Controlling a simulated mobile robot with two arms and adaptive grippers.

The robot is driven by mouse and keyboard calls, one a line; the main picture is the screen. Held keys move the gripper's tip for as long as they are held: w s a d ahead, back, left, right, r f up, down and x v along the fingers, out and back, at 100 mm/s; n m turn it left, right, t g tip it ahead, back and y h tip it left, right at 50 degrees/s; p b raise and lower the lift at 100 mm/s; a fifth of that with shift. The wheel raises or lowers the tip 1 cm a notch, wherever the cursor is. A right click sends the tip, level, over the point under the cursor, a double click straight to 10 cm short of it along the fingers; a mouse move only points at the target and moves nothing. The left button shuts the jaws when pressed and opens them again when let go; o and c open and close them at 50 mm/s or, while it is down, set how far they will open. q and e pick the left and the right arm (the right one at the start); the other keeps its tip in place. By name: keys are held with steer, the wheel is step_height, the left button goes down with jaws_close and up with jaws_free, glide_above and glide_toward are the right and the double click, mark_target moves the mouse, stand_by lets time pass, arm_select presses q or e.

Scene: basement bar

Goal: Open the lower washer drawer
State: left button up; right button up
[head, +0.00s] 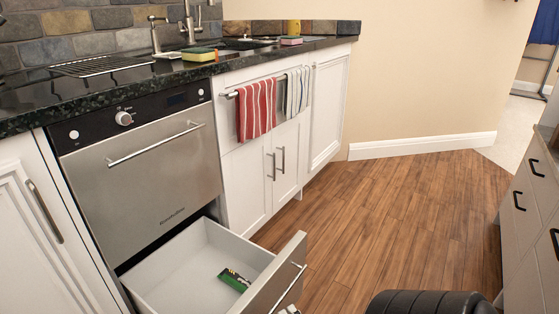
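The washer (150,160) is a stainless steel unit under the dark counter, with a black control strip and a knob on top. Its upper front panel, with a bar handle (155,143), is closed. The lower drawer (175,268) is pulled out, and its pale grey inside shows. Its steel front (283,272) carries a bar handle (288,288) and stands well out from the cabinet line. A small green and dark item (235,281) lies on the drawer floor. A small pale piece at the bottom edge by the drawer front is too cut off to identify.
White cabinets (258,165) with striped towels (257,108) on a rail stand right of the washer. Dark-handled drawers (530,200) line the right side. The wood floor (390,215) between is clear, except for a black ribbed shape at the bottom edge.

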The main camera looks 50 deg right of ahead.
steer(key=v, duration=0.6)
steer(key=shift+s, duration=0.25)
steer(key=shift+a, duration=0.15)
